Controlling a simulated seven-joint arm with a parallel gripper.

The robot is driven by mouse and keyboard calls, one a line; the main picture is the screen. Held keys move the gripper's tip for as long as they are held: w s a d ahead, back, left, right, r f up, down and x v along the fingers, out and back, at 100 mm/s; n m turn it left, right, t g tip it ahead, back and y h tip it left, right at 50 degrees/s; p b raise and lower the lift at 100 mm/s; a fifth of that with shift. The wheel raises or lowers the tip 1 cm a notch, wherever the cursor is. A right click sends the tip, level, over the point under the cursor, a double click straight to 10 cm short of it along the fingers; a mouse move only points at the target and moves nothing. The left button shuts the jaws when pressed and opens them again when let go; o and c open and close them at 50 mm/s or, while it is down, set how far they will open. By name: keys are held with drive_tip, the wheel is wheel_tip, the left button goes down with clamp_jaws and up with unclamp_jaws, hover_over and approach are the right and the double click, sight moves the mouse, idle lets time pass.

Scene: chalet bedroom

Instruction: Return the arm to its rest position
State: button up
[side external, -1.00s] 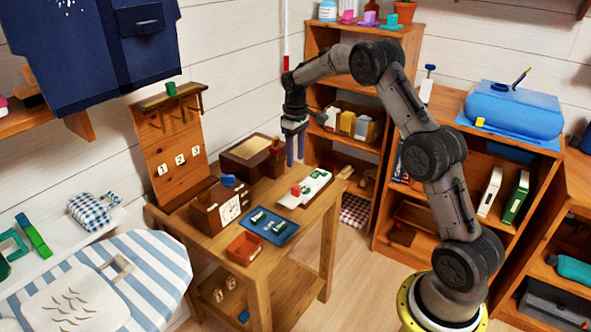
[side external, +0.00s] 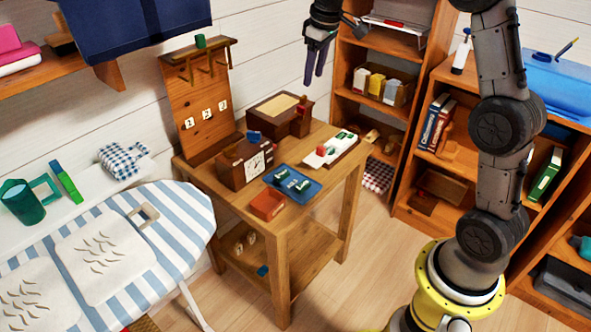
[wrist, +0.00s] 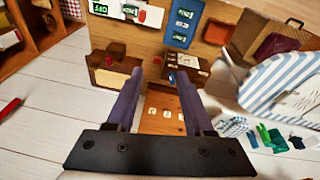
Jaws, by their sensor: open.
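My gripper (side external: 319,62) hangs in the air at the top middle of the side view, above and behind the small wooden table (side external: 285,225). Its two purple fingers point down and hold nothing. In the wrist view my gripper (wrist: 160,110) shows its two fingers spread apart with clear space between them. The table top with its items lies beyond the fingertips, well apart from them. My arm rises from its yellow base at the right of the side view, and its upper part is cut off by the top edge of the picture.
The table holds a clock box (side external: 246,163), a blue tray (side external: 292,184), a red-brown box (side external: 267,204) and a wooden box (side external: 280,112). A peg board (side external: 200,100) stands behind. Shelves (side external: 388,100) stand at the right, a striped ironing board (side external: 180,215) at the left.

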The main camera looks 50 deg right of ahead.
drive_tip(key=s+a+r+t, duration=0.1)
drive_tip(key=s+a+r, duration=0.35)
drive_tip(key=s, duration=0.45)
drive_tip(key=s+a+r+t, duration=0.2)
drive_tip(key=s+a+r, duration=0.3)
drive_tip(key=s, duration=0.4)
drive_tip(key=s+a+f+m, duration=0.1)
drive_tip(key=s+a+f, duration=0.2)
drive_tip(key=s+f, duration=0.7)
drive_tip(key=s, duration=0.2)
drive_tip(key=shift+s+a+f+y, duration=0.3)
drive_tip(key=shift+s, duration=0.1)
